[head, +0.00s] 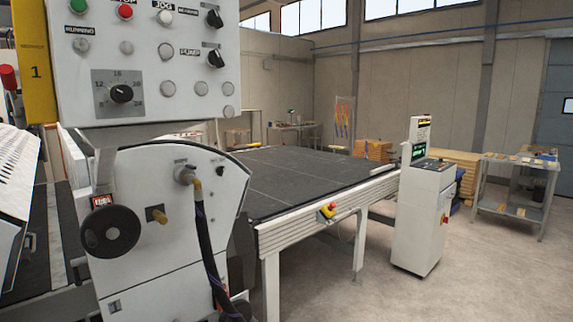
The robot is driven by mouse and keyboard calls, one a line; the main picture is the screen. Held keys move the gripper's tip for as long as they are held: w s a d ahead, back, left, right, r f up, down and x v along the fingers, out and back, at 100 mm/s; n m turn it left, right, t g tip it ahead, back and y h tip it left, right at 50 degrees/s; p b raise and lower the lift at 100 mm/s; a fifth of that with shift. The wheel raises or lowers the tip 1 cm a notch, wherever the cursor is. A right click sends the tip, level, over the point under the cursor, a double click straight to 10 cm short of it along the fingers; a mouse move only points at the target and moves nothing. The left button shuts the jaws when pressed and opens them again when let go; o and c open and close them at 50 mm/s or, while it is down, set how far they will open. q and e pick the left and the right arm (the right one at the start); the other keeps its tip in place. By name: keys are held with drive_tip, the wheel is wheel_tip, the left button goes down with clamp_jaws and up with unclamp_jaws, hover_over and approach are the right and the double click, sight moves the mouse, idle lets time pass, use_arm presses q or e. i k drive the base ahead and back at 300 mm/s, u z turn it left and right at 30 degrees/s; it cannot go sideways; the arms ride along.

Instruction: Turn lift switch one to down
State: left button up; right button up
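A white control panel (140,70) fills the upper left of the head view, close to me. It carries a black rotary switch (214,18) near its top right and another black rotary switch (217,58) below it, beside a label that seems to read PUMP. A black dial knob (121,93) with a number scale sits lower left. A yellow strip (35,60) marked 1 runs along the panel's left edge. I cannot tell from the labels which control is lift switch one. The panel's top is cut off. Neither of my grippers is in view.
Below the panel is the machine body (170,230) with a black handwheel (111,231) and a dark hose (203,230). A conveyor table (300,180) extends behind it. A white console (422,215) and a workbench (516,190) stand right. The floor at lower right is clear.

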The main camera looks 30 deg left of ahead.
sight(220, 171)
drive_tip(key=z, duration=0.25)
drive_tip(key=i, duration=1.1)
drive_tip(key=u, duration=0.7)
drive_tip(key=i, duration=1)
drive_tip(key=u, duration=0.75)
